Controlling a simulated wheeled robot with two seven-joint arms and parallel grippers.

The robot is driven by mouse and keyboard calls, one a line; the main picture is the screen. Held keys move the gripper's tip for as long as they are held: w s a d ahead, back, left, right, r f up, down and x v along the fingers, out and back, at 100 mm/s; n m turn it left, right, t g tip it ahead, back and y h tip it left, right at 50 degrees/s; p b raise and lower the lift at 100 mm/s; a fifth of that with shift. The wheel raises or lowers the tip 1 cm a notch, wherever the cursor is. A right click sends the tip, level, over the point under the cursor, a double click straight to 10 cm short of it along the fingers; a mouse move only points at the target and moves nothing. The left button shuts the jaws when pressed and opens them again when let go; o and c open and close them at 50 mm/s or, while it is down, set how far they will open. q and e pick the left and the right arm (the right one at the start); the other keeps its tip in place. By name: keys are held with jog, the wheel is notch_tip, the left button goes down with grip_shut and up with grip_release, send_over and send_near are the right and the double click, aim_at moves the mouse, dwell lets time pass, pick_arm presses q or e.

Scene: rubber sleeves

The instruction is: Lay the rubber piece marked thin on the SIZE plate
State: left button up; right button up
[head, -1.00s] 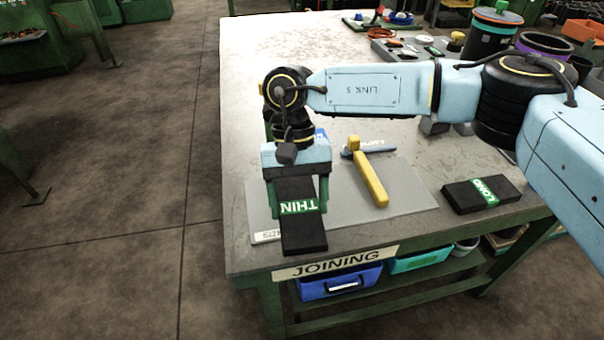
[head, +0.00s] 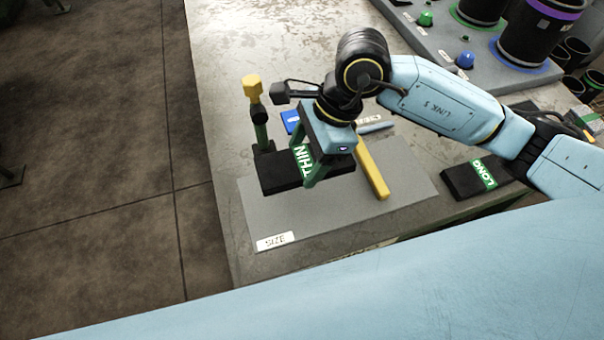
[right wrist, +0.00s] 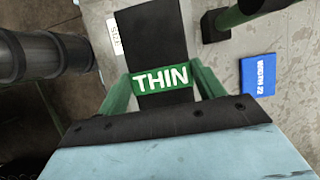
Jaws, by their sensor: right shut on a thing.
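The black rubber piece with the green THIN label (head: 278,172) is in my right gripper (head: 318,170), whose green fingers are shut on its sides. It is over the back left part of the grey SIZE plate (head: 300,224); I cannot tell whether it touches the plate. The plate's white SIZE label (head: 276,240) is uncovered at the front left. In the right wrist view the piece (right wrist: 153,38) extends ahead from between the fingers (right wrist: 163,85), with the SIZE label (right wrist: 115,37) beside it. My left gripper is not in view.
A yellow-topped green post (head: 259,130) stands close behind the piece. A blue card (right wrist: 258,75) lies behind. The LONG piece (head: 462,182) is to the right. The plate's front is clear.

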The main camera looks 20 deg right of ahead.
aim_at(298, 193)
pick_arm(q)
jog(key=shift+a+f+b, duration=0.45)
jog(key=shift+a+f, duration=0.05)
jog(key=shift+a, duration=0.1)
pick_arm(e)
notch_tip(298, 193, down, 9)
jog(key=shift+s+r, duration=0.1)
jog(key=shift+f, duration=0.2)
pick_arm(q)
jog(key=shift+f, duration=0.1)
pick_arm(e)
jog(key=o, duration=1.3)
jog(key=shift+c, duration=0.2)
jog(key=shift+r, duration=0.1)
